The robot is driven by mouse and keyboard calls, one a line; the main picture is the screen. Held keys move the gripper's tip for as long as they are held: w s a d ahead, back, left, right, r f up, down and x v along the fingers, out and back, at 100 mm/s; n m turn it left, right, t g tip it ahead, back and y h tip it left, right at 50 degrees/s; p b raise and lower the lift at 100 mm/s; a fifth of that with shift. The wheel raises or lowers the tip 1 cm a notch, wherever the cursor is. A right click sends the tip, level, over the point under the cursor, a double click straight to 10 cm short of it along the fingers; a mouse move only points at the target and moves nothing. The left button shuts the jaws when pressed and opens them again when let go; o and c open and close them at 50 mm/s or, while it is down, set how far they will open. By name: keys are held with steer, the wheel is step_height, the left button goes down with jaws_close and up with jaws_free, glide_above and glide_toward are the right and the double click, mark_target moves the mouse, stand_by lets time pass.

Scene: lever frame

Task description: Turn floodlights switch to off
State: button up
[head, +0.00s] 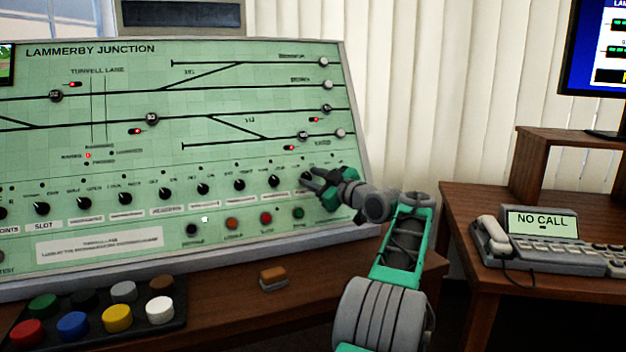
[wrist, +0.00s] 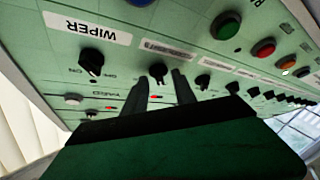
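In the wrist view a black rotary knob (wrist: 158,72) on the green panel sits just beyond and between my two fingertips. The small label (wrist: 165,48) by it is too blurred to read, so I cannot confirm it is the floodlights switch. My gripper (wrist: 160,80) is open, with a gap on both sides of the knob. In the head view my gripper (head: 316,188) is at the right end of the panel's knob row and hides the knobs there. A second knob (wrist: 91,62), labelled WIPER (wrist: 86,29), is beside it, with ON and OFF marks.
The sloped green panel (head: 240,115) carries a row of similar black knobs, with coloured push buttons (head: 265,218) below. A block of large coloured buttons (head: 118,318) and a small orange-topped box (head: 273,278) stand on the desk. A telephone (head: 495,237) is on the right.

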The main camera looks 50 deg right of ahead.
steer(key=v, duration=0.7)
steer(key=shift+s+p, duration=0.4)
steer(key=shift+a+r, duration=0.1)
